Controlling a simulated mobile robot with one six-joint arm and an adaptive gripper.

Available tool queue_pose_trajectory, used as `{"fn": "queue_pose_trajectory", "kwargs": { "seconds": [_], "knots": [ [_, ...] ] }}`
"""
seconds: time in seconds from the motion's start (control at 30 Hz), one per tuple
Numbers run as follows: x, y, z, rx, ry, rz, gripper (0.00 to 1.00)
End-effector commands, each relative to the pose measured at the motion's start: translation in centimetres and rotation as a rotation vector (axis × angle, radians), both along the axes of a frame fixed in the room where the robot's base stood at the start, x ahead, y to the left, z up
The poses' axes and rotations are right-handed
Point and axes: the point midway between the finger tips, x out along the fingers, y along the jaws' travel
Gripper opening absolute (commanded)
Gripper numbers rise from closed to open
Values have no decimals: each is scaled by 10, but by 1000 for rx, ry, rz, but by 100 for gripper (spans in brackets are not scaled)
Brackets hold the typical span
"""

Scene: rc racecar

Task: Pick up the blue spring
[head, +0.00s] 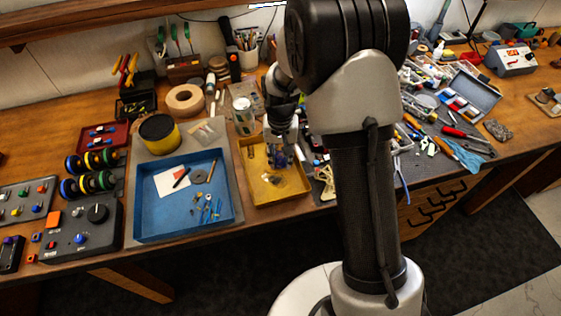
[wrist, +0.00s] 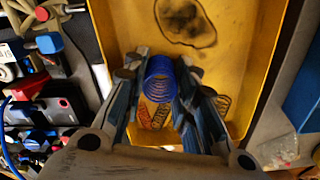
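The blue spring (wrist: 159,79) is a coil between the two fingertips of my gripper (wrist: 160,82) in the wrist view. Both fingertips appear to touch its sides, and the gripper looks shut on it. Behind it is the yellow tray (wrist: 235,45). In the head view my gripper (head: 279,158) points down over the yellow tray (head: 292,196), with a blue spot at its tips. The height of the spring above the tray floor is hard to tell.
A dark ring-shaped mark or item (wrist: 185,20) is on the tray floor. A blue tray (head: 160,222) with small tools stands left of the yellow one. Clutter crowds the bench to the right.

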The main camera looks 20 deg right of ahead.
Motion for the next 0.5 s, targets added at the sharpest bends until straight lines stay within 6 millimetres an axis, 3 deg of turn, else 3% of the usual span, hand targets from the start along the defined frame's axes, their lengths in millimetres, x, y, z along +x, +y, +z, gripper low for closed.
{"fn": "queue_pose_trajectory", "kwargs": {
  "seconds": [0.33, 0.5],
  "knots": [
    [0, 0, 2, 0, 0, 0, 15],
    [1, 0, 21, 0, -2, 0, 15]
  ]
}}
